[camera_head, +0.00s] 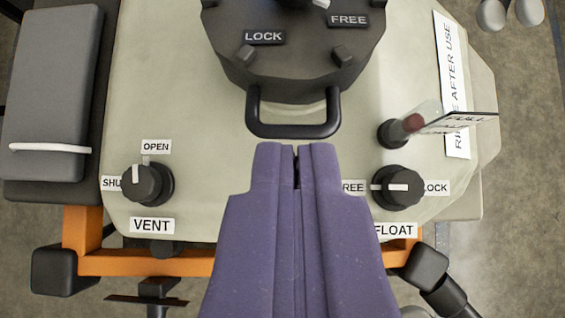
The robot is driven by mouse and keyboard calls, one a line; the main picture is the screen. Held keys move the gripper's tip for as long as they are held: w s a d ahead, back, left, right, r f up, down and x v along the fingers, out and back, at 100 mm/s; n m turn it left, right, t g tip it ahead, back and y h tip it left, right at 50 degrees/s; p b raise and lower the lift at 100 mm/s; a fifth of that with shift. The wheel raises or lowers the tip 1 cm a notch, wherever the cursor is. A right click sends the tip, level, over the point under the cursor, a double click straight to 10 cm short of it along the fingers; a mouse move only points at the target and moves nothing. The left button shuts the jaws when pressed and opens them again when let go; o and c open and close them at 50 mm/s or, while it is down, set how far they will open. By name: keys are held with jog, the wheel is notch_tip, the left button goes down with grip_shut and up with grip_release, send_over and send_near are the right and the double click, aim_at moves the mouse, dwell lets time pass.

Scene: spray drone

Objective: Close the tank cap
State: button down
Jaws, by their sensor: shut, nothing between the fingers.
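The tank cap (290,75) is a dark, many-sided lid at the top of the view, partly cut off by the frame edge. It carries a LOCK label (264,37) and a FREE label (349,20). A black U-shaped handle (293,131) sticks out from its near side. I cannot tell whether the cap sits fully down on the pale tank (215,215). My gripper (295,147) has purple fingers, shut and empty. Their tips are just below the handle in the picture; whether they touch it is unclear.
The VENT knob (148,184) stands at left, between OPEN and SHUT labels. The FLOAT knob (397,187) stands at right, between FREE and LOCK labels. A clear tube (420,119) with a sign plate rises at right. A grey padded block (52,85) is at far left.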

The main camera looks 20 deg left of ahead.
jog(key=w+f+p, duration=0.1)
jog(key=w+f, duration=0.3)
jog(key=f, duration=0.4)
jog(key=shift+a+f, duration=0.15)
jog(key=shift+f, duration=0.1)
jog(key=shift+s, duration=0.1)
jog(key=f+b, duration=0.1)
jog(key=b, duration=0.3)
jog(key=f+b, duration=0.1)
jog(key=b, duration=0.1)
jog(key=shift+s+f+t, duration=0.25)
jog(key=shift+f+t, duration=0.05)
jog(key=shift+t, duration=0.1)
jog(key=f+t+b, duration=0.1)
jog(key=b, duration=0.5)
jog(key=f+t+b, duration=0.1)
jog(key=f+b, duration=0.1)
jog(key=b, duration=0.4)
jog(key=shift+s, duration=0.4)
jog(key=shift+s+b, duration=0.1)
jog(key=shift+b, duration=0.35)
jog(key=shift+r, duration=0.1)
